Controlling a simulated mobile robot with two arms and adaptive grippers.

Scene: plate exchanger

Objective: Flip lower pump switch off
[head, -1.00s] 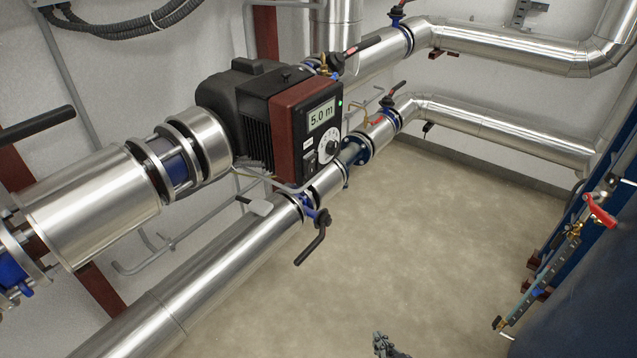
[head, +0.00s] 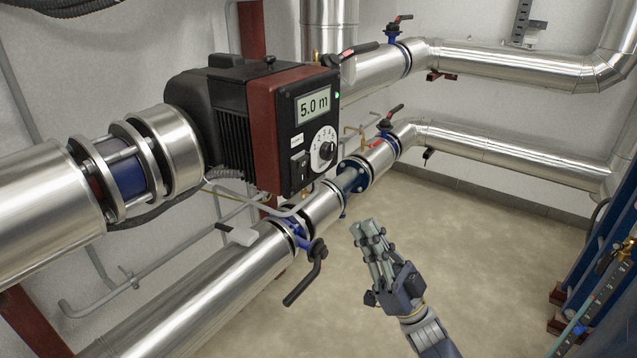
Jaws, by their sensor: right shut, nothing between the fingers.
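The pump (head: 262,120) is a black and dark red unit on the upper pipe. Its front panel carries a display (head: 313,104) reading 5.0 m, a lit green light and a white numbered dial (head: 323,146). A black rocker switch (head: 300,168) sits at the lower left of the panel; its position is too small to tell. My right gripper (head: 368,230) is shut and empty. It is in front of the pipes, below and to the right of the panel, apart from the switch. My left gripper is not in view.
A black-handled valve (head: 308,268) sticks out from the lower silver pipe (head: 215,290), between my right gripper and the pipe. A blue frame (head: 605,245) stands at the right. The floor in the middle is clear.

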